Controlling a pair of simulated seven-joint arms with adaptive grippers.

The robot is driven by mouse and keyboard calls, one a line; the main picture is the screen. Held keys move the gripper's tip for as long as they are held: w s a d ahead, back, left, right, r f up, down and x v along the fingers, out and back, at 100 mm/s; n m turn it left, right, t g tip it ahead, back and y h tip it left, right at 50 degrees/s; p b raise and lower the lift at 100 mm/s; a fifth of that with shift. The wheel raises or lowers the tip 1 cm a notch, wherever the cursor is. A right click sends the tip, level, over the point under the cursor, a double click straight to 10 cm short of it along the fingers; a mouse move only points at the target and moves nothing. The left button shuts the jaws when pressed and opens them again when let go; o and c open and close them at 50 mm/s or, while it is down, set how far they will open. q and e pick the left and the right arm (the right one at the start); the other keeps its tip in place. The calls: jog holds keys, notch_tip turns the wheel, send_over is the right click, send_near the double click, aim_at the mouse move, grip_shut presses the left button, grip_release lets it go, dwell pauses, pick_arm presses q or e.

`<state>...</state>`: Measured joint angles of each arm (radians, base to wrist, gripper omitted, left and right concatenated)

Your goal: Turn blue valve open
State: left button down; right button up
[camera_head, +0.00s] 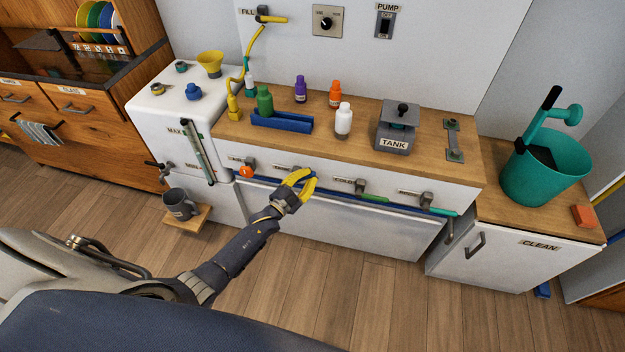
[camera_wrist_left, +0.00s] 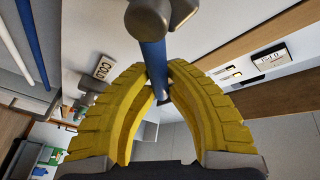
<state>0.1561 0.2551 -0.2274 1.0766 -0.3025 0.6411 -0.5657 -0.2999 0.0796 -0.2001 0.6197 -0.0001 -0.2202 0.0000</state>
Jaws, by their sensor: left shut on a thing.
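The blue valve's lever (camera_wrist_left: 152,58) hangs from a grey valve body (camera_wrist_left: 165,18) in the left wrist view. My left gripper (camera_wrist_left: 156,88) has its yellow fingers closed around the lower part of this blue lever. In the head view my left gripper (camera_head: 306,181) is at the counter's front face, by the second valve from the left. The fingers hide most of the blue lever there. My right gripper is not in view.
Along the same front are an orange valve knob (camera_head: 246,171), a green lever (camera_head: 375,198) and a teal lever (camera_head: 443,211). The floor in front is clear.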

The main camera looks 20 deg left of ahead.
pick_arm(q)
jog(key=n, duration=0.1)
jog(key=a+r+n+t, duration=0.1)
jog(key=n, duration=0.1)
jog(key=a+r+n+t+y, duration=0.1)
jog(key=n, duration=0.1)
jog(key=shift+a, duration=0.25)
jog(key=n, duration=0.1)
jog(key=a+n+t+y, duration=0.1)
jog(key=a+n+y, duration=0.1)
jog(key=n, duration=0.1)
jog(key=shift+s+r+t, duration=0.1)
jog(key=shift+r+t, duration=0.2)
jog(key=shift+r, duration=0.05)
jog(key=shift+a+n+t+y, duration=0.15)
jog(key=shift+a+n+y, duration=0.1)
jog(key=shift+n, duration=0.45)
jog(key=shift+a+n+t+y, duration=0.15)
jog(key=shift+a+n+y, duration=0.1)
jog(key=shift+n, duration=0.45)
jog(key=shift+s+a, duration=0.1)
jog(key=c, duration=1.3)
grip_release()
jog(key=shift+f, duration=0.1)
jog(key=shift+c, duration=0.2)
jog(key=d+v, duration=0.1)
jog(key=v, duration=1.1)
jog(key=shift+a, duration=0.4)
